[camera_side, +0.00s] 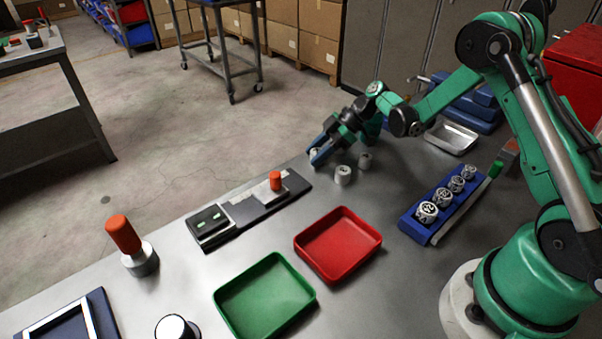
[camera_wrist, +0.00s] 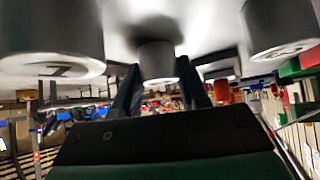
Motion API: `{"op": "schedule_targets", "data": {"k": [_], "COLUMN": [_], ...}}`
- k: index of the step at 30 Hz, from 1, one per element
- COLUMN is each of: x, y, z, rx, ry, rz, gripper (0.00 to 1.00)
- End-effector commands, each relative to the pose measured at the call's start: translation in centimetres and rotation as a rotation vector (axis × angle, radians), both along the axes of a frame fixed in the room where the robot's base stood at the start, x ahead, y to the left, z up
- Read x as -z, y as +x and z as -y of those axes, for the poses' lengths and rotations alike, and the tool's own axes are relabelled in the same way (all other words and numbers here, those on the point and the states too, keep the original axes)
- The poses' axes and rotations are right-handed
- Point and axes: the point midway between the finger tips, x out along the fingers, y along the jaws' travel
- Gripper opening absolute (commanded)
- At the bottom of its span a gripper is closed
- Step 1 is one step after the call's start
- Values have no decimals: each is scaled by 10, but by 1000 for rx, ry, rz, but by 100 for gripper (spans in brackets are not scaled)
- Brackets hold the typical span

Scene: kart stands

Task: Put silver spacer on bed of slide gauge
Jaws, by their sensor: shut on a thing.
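My gripper (camera_side: 318,157) is at the far edge of the table, shut on a small silver spacer (camera_side: 314,153). In the wrist view this spacer (camera_wrist: 157,62) sits between the two fingers (camera_wrist: 160,90); I cannot tell whether it touches the table. Two more silver spacers, a nearer one (camera_side: 343,175) and a farther one (camera_side: 365,160), stand upright to the right of my gripper. The slide gauge has a dark flat bed (camera_side: 247,209), a display block (camera_side: 210,226) at its left end and an orange knob (camera_side: 275,181) toward its right end. The gauge lies left of my gripper, apart from it.
A red tray (camera_side: 338,273) and a green tray (camera_side: 300,276) lie in front of the gauge. A blue rack (camera_side: 412,228) with several numbered silver pieces stands at right. An orange-handled tool (camera_side: 123,234) stands at left. A metal tray (camera_side: 452,149) is at the back right.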

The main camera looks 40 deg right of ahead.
Motion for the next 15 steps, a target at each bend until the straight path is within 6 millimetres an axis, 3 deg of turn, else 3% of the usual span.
{"op": "schedule_targets", "data": {"k": [8, 15], "x": [-25, -95], "y": [0, -1], "z": [0, 0], "rx": [0, 0], "ry": [0, 0], "rz": [0, 0], "gripper": [0, 0]}}
